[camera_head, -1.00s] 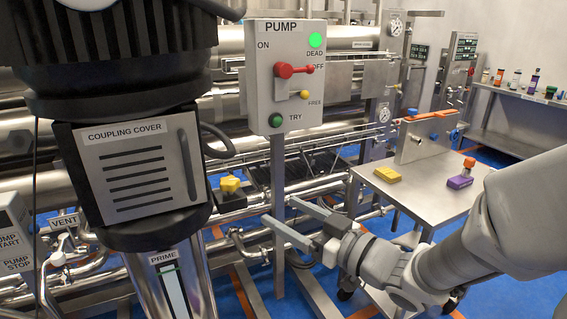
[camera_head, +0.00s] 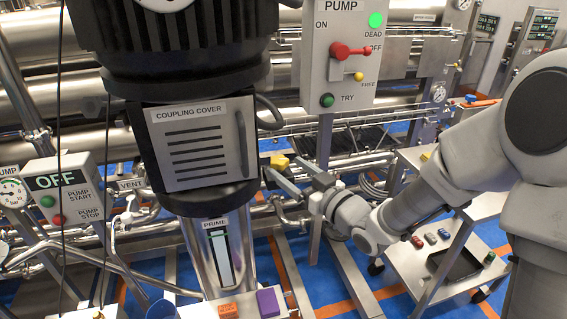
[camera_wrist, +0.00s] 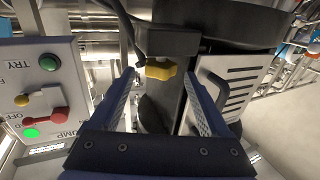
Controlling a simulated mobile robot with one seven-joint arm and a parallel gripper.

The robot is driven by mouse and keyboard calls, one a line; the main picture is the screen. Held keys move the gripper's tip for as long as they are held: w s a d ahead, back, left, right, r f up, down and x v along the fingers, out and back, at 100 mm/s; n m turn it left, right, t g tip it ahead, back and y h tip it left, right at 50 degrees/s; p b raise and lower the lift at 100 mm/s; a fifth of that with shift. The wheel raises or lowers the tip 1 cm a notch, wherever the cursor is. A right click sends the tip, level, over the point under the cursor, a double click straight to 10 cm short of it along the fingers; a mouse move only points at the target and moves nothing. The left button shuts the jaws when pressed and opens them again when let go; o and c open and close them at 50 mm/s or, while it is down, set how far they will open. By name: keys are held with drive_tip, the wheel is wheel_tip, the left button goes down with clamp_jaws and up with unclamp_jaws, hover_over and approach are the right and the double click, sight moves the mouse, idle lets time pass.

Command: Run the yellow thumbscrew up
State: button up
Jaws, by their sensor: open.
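The yellow thumbscrew (camera_head: 279,161) sits on a dark block beside the pump's column, right of the coupling cover (camera_head: 200,145). My gripper (camera_head: 282,168) is open, with its fingertips close to the thumbscrew in the head view, partly overlapping it. In the wrist view the thumbscrew (camera_wrist: 161,69) shows between the two finger lines, beyond the tips, below a dark block. The gripper (camera_wrist: 158,80) holds nothing. I cannot tell the exact gap from tips to thumbscrew. The coupling cover's handle and slots (camera_wrist: 232,90) are right of the fingers in the wrist view.
The PUMP panel (camera_head: 340,60) with a red lever and a small yellow knob stands above and right of my gripper. A cart (camera_head: 425,285) with small items is at lower right. The pump start box (camera_head: 62,195) is at left. Pipes run behind.

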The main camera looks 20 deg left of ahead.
drive_tip(key=shift+x, duration=1.45)
drive_tip(key=shift+c, duration=0.3)
clamp_jaws()
